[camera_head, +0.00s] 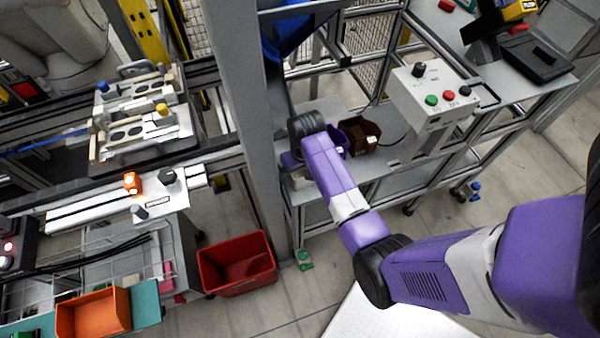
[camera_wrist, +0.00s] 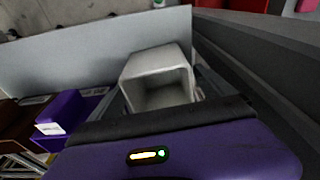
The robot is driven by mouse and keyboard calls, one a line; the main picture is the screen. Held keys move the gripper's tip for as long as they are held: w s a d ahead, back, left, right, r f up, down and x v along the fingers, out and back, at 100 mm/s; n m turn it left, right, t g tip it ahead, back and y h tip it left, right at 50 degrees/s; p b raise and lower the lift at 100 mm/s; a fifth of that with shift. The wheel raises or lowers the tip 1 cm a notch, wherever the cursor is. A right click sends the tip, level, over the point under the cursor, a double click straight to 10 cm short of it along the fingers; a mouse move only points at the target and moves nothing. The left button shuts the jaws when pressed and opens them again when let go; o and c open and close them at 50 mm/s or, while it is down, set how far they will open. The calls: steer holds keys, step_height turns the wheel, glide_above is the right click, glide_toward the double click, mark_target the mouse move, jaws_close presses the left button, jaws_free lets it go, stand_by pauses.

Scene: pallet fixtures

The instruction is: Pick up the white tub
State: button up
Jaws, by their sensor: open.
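The white tub (camera_wrist: 155,64) is in the upper middle of the wrist view, its open mouth facing the camera. It is just beyond the black edge of my gripper (camera_wrist: 160,98), which is open. A grey finger shows close to each side of the tub; I cannot tell whether either touches it. In the head view my gripper (camera_head: 291,160) is at the shelf behind the grey post, partly hidden. The tub is not clearly visible there.
A purple bin (camera_wrist: 62,116) and a brown bin (camera_wrist: 18,120) stand left of my gripper in the wrist view. The grey post (camera_head: 240,110) is close beside my wrist. A red tote (camera_head: 237,278) is on the floor. A button box (camera_head: 432,97) is to the right.

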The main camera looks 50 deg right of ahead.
steer(key=shift+f, duration=0.45)
steer(key=c, duration=1.5)
steer(key=shift+o, duration=0.2)
